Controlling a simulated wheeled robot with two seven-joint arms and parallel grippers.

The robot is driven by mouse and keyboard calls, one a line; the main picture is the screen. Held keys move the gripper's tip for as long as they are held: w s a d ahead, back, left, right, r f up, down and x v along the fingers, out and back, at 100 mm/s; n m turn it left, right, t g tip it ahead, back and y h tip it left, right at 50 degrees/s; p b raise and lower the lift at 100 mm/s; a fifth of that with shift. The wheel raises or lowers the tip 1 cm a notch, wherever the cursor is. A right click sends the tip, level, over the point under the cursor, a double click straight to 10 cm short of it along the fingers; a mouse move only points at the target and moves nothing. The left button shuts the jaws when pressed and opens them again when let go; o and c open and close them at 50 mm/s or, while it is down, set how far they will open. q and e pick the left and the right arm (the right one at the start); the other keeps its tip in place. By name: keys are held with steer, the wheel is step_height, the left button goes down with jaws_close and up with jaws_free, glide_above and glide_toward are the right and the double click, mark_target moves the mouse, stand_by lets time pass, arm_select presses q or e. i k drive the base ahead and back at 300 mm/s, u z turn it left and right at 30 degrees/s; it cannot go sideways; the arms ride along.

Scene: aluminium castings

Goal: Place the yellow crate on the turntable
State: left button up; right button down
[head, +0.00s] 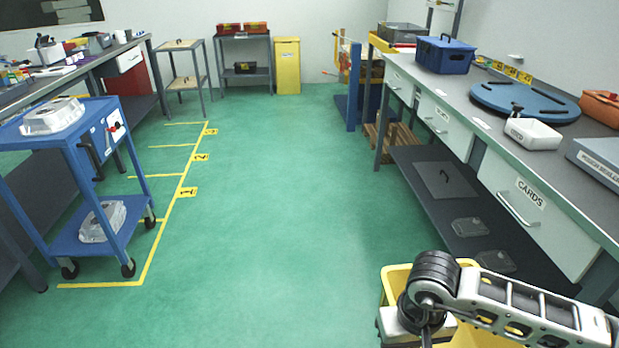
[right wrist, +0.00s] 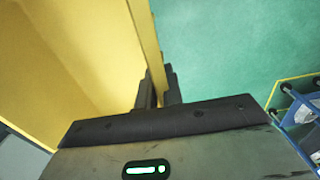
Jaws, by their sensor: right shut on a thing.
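The yellow crate (head: 396,278) is at the bottom right of the head view, partly hidden behind my right arm and cut off by the lower edge. In the right wrist view the crate (right wrist: 75,50) fills the left side. My right gripper (right wrist: 159,88) is shut on its wall, with one dark finger on each side. In the head view the gripper's fingers are mostly hidden. The blue round turntable (head: 548,104) lies on the right bench, farther away than the crate, with no crate on it. My left gripper is not in view.
On the right bench (head: 470,108), a white bin (head: 533,134) stands at the turntable's front edge. A blue lidded box (head: 444,55) stands behind it, and an orange case (head: 601,106) to its right. The green floor (head: 270,200) is clear up to the blue cart (head: 75,137) at left.

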mark_target(524, 97)
steer(key=u, duration=0.45)
steer(key=i, duration=2.3)
steer(key=z, duration=0.45)
steer(key=i, duration=1.55)
steer(key=z, duration=1.9)
steer(key=i, duration=0.7)
steer(key=z, duration=0.6)
